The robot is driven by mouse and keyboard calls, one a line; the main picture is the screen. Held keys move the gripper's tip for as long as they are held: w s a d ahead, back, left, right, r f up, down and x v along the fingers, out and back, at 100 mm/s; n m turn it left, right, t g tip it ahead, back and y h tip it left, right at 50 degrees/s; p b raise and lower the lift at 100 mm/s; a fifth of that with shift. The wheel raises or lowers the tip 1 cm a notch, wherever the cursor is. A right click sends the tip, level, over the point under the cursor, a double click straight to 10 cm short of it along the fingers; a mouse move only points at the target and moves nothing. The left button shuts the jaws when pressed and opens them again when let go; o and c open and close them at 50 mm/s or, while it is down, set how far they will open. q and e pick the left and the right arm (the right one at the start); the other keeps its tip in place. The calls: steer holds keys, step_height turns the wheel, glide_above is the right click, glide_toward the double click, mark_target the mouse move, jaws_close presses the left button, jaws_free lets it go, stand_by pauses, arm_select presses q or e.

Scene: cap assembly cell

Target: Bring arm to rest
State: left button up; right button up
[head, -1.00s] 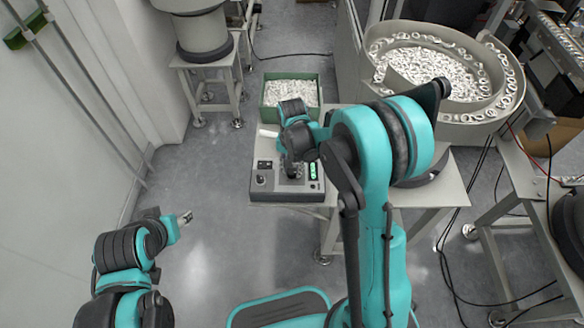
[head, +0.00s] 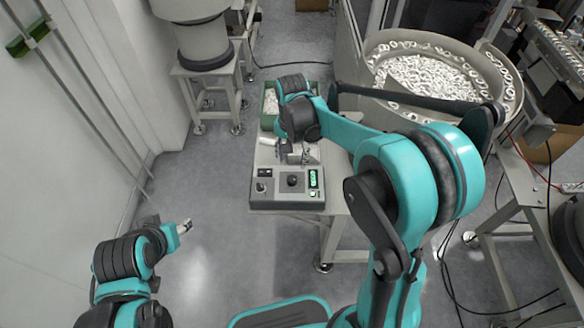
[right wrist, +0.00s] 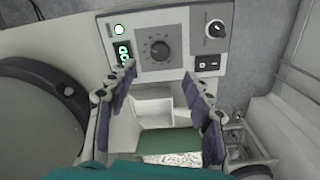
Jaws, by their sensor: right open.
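My right gripper (head: 302,157) hangs over the work stand, just behind the control box (head: 262,201) in the head view. In the right wrist view my right gripper (right wrist: 160,74) has its two dark fingers wide apart with nothing between them. A light, open-topped holder (right wrist: 153,112) shows beyond the fingers, and the control box (right wrist: 182,75) with its black knob (right wrist: 160,50) lies at the top. My left gripper (head: 184,227) is at the lower left over bare floor, away from the stand; it is too small to tell whether its jaws are open.
A green bin (head: 268,123) of white parts stands at the back of the stand, partly hidden by my right arm. A large bowl feeder (head: 505,118) full of white rings is at the right. Another feeder (head: 204,40) stands at the back left. The floor at lower left is clear.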

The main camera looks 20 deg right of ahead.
steer(key=shift+r, duration=1.15)
steer(key=s+d+r+n+t, duration=0.1)
steer(key=s+r+n+t, duration=0.1)
steer(key=s, duration=0.6)
steer(key=s+d+r+n+t, duration=0.1)
steer(key=s+r+n+t, duration=0.1)
steer(key=s+n+t, duration=0.3)
steer(key=shift+s+d, duration=0.35)
steer(key=shift+s, duration=1.85)
stand_by(2.5)
steer(key=shift+r, duration=0.1)
stand_by(0.4)
